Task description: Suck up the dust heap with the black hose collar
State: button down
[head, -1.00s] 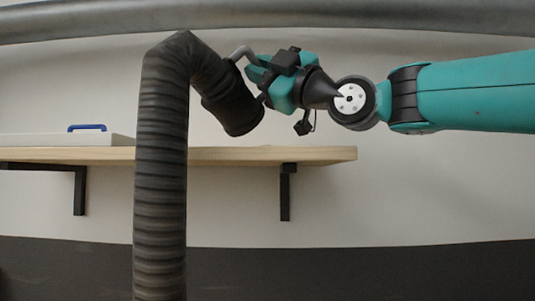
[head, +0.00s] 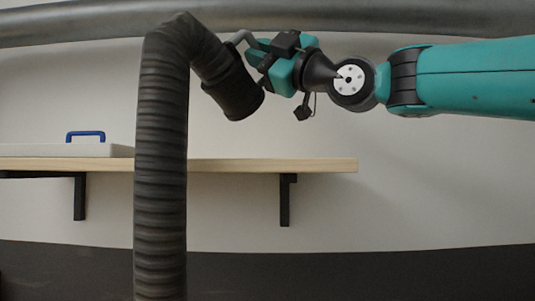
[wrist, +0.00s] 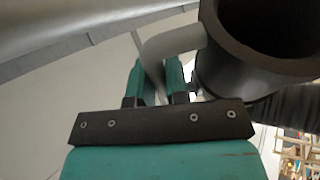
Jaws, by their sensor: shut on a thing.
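The black hose collar (head: 235,92) hangs at the end of the ribbed dark hose (head: 160,190), tilted with its mouth down and to the right. It also shows in the wrist view (wrist: 225,72), with its round opening facing up there. A bent grey handle (head: 238,39) stands out from the collar. My gripper (head: 264,62) is shut on this handle, to the right of the collar. In the wrist view the two teal fingers of my gripper (wrist: 157,82) close around the handle (wrist: 172,42). I see no dust heap in either view.
A wooden shelf (head: 300,166) on black brackets runs along the wall behind and below the collar. A white slab with a blue handle (head: 85,134) lies at its left. A thick grey pipe (head: 350,17) crosses above. The shelf's right part is bare.

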jog(key=shift+r+p, duration=1.6)
jog(key=shift+r, duration=1.2)
